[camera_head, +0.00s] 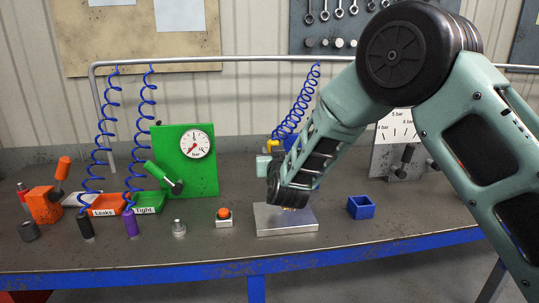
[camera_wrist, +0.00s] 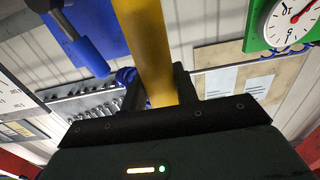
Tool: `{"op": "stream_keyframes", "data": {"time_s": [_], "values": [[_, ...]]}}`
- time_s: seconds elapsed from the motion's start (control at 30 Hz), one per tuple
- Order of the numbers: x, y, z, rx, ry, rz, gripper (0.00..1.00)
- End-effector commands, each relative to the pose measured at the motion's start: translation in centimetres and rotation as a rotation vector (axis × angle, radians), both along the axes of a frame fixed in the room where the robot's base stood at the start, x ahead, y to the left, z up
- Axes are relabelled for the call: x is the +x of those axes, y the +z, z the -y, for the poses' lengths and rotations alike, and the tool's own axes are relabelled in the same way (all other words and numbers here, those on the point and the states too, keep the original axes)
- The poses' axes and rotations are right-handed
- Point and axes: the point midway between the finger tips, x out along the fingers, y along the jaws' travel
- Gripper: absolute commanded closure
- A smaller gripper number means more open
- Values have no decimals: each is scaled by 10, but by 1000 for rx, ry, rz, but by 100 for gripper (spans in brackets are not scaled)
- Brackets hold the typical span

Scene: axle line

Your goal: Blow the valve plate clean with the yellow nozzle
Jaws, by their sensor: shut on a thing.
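The yellow nozzle (camera_wrist: 148,45) stands between the fingers of my gripper (camera_wrist: 157,88) in the wrist view, and the gripper is shut on it. In the head view a small yellow part (camera_head: 273,143) shows above my wrist, just left of a blue part, at the foot of a blue coiled hose (camera_head: 295,115). My gripper's fingers are mostly hidden there by my arm. The silver valve plate (camera_head: 272,221) lies flat on the bench, just below and in front of my wrist. A small yellowish patch shows near its back edge; my wrist partly covers that area.
A green panel with a gauge (camera_head: 171,177) stands left of my arm. An orange button (camera_head: 224,213) is left of the plate, an open blue box (camera_head: 361,208) right of it. Orange and green trays, coiled hoses and handles fill the left. The bench's front edge (camera_head: 180,279) is clear.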

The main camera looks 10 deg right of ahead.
Motion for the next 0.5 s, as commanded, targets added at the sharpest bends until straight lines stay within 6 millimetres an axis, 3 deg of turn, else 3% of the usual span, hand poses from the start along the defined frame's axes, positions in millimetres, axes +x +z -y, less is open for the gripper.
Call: {"op": "stream_keyframes", "data": {"time_s": [0.5], "values": [[0,0,18,0,-1,2,100]]}}
